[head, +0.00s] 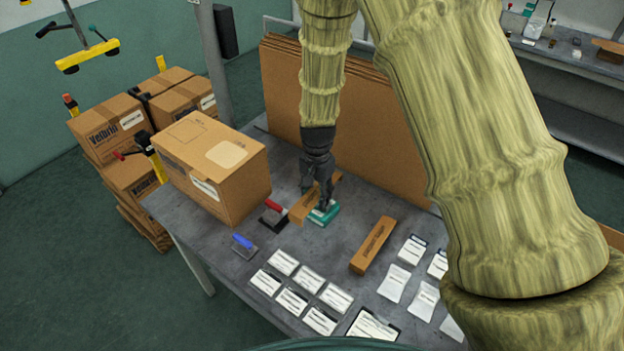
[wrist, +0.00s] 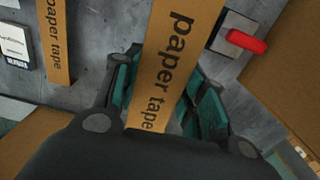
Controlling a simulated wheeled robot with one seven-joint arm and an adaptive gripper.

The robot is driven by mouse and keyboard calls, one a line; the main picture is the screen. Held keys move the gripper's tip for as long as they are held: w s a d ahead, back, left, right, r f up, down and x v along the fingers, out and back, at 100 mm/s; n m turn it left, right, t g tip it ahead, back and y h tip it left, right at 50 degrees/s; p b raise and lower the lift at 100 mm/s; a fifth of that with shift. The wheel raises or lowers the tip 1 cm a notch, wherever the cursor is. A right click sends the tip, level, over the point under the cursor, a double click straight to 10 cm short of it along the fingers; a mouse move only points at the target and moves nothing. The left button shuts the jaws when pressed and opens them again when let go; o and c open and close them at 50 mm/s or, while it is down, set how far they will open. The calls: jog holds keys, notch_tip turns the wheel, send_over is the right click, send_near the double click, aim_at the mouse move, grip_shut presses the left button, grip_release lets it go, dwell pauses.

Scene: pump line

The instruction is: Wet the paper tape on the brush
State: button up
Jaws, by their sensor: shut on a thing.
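My gripper (head: 318,192) reaches down over the table and is shut on a brown strip of paper tape (head: 302,208). In the wrist view the strip (wrist: 178,50), printed "paper tape", runs between the dark fingers with teal pads.
A large closed carton (head: 205,190) stands on the grey table (head: 225,265) at the left. A red-handled tool (head: 273,215) and a blue-handled tool (head: 243,245) lie near it. Several white cards (head: 308,279) and pouches cover the front. Upright cardboard sheets (head: 280,85) stand behind.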

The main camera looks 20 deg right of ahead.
jog(key=shift+w, duration=0.25)
jog(key=shift+f+b, duration=2.05)
jog(key=shift+f, duration=0.75)
jog(key=shift+s, duration=0.1)
jog(key=shift+f, duration=0.6)
jog(key=shift+d, duration=0.1)
dwell(0.3)
jog(key=shift+w+d+r, duration=0.1)
jog(key=shift+w+d, duration=0.7)
jog(key=shift+d, duration=0.15)
jog(key=shift+w+d, duration=0.1)
jog(key=shift+d, duration=0.05)
jog(key=shift+w+d, duration=0.7)
jog(key=shift+d, duration=0.2)
